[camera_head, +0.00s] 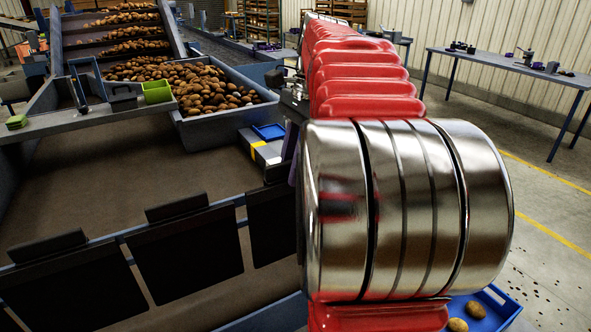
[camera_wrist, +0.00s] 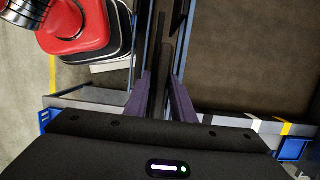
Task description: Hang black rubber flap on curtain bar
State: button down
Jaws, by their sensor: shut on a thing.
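My gripper (camera_wrist: 158,84) shows two purple fingers in the wrist view, shut on a thin dark edge that fits a black rubber flap (camera_wrist: 160,55). In the head view, a purple part of my gripper (camera_head: 290,150) shows beside my arm, next to the top of a black flap (camera_head: 270,225). That flap is partly hidden by my arm, and I cannot tell whether it rests on the bar. The blue curtain bar (camera_head: 126,234) runs across the lower left. Two more black flaps, one in the middle (camera_head: 185,250) and one at the left (camera_head: 65,295), hang from it.
A blue-grey hopper (camera_head: 225,120) full of potatoes stands behind the brown belt (camera_head: 110,170). A ledge (camera_head: 90,122) carries a green bin (camera_head: 157,92). A blue tray (camera_head: 497,308) with potatoes is at lower right. A workbench (camera_head: 500,65) stands at the far right.

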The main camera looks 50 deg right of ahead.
jog(key=shift+w+d+f, duration=0.1)
jog(key=shift+w+d, duration=0.2)
jog(key=shift+w, duration=0.65)
jog(key=shift+w+d+f, duration=0.1)
jog(key=shift+w+d, duration=0.15)
jog(key=shift+w, duration=0.7)
jog(key=shift+d+x, duration=0.15)
jog(key=shift+x, duration=0.65)
jog(key=shift+d+x, duration=0.2)
jog(key=shift+x, duration=0.55)
jog(key=shift+s+f, duration=0.15)
jog(key=c, duration=1.4)
grip_release()
jog(key=shift+c, duration=0.2)
jog(key=w+v, duration=0.1)
jog(key=v, duration=1.2)
jog(key=shift+s+r, duration=0.35)
jog(key=shift+s, duration=0.15)
jog(key=shift+d, duration=0.15)
